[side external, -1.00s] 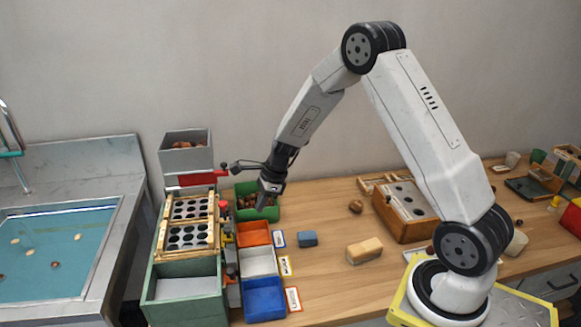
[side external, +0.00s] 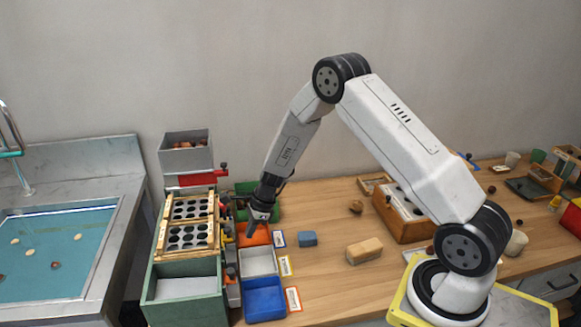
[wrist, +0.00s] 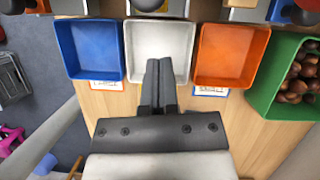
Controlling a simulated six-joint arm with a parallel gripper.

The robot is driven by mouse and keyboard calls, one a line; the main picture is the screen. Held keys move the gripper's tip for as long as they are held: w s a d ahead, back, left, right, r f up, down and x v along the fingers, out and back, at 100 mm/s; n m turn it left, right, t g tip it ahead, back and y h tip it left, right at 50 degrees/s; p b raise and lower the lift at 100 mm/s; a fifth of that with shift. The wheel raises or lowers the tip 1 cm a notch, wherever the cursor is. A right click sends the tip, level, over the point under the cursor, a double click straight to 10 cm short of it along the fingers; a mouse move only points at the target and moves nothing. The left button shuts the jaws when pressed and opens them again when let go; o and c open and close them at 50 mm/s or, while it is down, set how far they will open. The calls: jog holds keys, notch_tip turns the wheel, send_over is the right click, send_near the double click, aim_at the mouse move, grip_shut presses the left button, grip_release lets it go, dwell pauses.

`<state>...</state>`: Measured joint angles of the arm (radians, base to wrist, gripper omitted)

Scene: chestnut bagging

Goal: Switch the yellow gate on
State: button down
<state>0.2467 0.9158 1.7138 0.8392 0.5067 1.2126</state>
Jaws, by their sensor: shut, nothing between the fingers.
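A small yellow piece (side external: 228,238), which may be part of the yellow gate, shows beside the sorting rack, left of the orange bin (side external: 254,236). It is too small to read its switch position. My gripper (side external: 251,230) is shut and empty, pointing down above the orange bin in the side view. In the wrist view my gripper (wrist: 159,62) has its fingers together over the white bin (wrist: 160,42). Grey fittings with a dark knob (wrist: 147,5) stand beyond the bins, cut off by the top edge. The gate's lever cannot be made out clearly.
A blue bin (side external: 264,300) stands at the front of the row. A green bin with chestnuts (wrist: 292,80) is at its other end. The wooden rack with holes (side external: 188,237) stands left. A blue block (side external: 307,239) and tan block (side external: 364,251) lie on the table.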

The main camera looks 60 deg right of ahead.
jog(key=w+a, duration=0.1)
jog(key=w+a+r, duration=0.1)
jog(key=shift+a+r, duration=0.3)
jog(key=shift+a, duration=0.1)
jog(key=shift+w+r, duration=0.1)
dwell(0.3)
jog(key=shift+w+a+r, duration=0.1)
jog(key=shift+a+r, duration=0.05)
jog(key=shift+r, duration=0.35)
jog(key=shift+w+a+r, duration=0.1)
jog(key=shift+a+r, duration=0.05)
jog(key=shift+r, duration=0.45)
jog(key=shift+w, duration=0.1)
jog(key=shift+s+d+f, duration=1.1)
jog(key=shift+d+f, duration=0.25)
jog(key=shift+f, duration=0.25)
jog(key=v, duration=1)
